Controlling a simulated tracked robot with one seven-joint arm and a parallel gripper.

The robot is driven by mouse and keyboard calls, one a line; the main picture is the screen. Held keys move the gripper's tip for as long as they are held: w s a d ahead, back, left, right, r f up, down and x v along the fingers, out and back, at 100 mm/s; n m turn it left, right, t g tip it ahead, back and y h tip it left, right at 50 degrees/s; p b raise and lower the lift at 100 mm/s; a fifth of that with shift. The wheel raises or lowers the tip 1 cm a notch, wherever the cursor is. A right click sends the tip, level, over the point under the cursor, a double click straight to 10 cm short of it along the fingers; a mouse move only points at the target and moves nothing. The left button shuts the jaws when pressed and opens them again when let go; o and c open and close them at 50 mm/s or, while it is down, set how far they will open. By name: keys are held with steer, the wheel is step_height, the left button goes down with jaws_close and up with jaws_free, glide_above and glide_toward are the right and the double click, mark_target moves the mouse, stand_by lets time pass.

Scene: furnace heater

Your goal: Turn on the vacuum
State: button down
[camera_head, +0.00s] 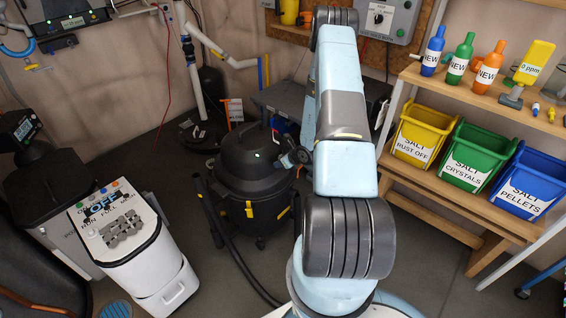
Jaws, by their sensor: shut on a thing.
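The vacuum (246,178) is a black, rounded canister with yellow latches, standing on the floor near the middle. What shows of my gripper (286,157) is a dark shape at the lid's right edge, beside my arm. It is shut at the vacuum's lid. The exact part between its fingers is too small and dark to tell.
A black hose (230,245) runs along the floor left of the vacuum. A white control unit (150,250) stands at left. A wooden shelf (440,190) with salt bins and bottles is at right. A grey control box (390,18) hangs on the back wall.

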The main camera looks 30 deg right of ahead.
steer(key=shift+w+d+r, duration=0.2)
steer(key=shift+d, duration=0.1)
steer(key=c, duration=1)
jaws_free()
steer(key=shift+s+a+f, duration=0.1)
steer(key=shift+a, duration=0.05)
steer(key=shift+s, duration=0.1)
steer(key=v, duration=1.3)
steer(key=shift+s, duration=0.2)
